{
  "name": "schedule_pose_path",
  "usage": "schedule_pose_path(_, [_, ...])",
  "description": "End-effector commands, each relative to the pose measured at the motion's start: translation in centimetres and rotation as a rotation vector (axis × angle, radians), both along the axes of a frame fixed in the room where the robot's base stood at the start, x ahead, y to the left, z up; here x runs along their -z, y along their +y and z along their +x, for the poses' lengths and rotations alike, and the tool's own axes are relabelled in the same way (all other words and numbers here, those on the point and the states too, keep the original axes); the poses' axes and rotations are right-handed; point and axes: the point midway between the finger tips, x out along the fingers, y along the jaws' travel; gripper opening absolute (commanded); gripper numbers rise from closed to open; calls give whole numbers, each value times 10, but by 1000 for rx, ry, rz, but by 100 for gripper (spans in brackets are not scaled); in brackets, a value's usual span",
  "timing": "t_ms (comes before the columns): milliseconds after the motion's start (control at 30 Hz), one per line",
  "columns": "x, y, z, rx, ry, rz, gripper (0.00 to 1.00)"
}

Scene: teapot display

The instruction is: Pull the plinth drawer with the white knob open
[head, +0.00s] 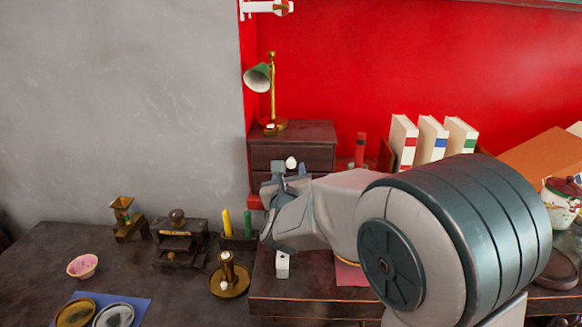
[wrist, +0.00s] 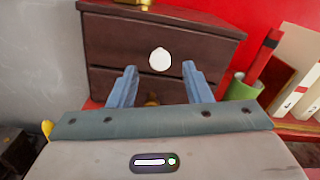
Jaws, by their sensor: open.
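The plinth (head: 315,136) is a dark brown box with two stacked drawers, against the red wall. In the wrist view, its upper drawer (wrist: 115,45) carries the round white knob (wrist: 160,59). The white knob also shows in the head view (head: 291,163). The lower drawer (wrist: 105,82) has a brass knob, partly hidden behind my gripper. Both drawers look shut. My gripper (wrist: 158,80) is open and empty, facing the plinth front. In the wrist view its two blue-grey fingers stand apart, with the white knob above and between their tips. I cannot tell the distance left to the knob.
A green-shaded brass lamp (head: 259,78) stands on the plinth. Several books (head: 432,140) and a red candle-like item (head: 360,149) are to its right.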

Motion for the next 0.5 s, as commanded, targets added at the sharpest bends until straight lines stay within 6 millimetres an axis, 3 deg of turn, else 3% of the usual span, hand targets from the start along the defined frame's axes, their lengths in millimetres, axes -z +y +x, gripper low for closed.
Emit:
schedule_pose_path(200, [0,0,24,0,1,-1,45])
schedule_pose_path(500, [0,0,29,0,0,0,45])
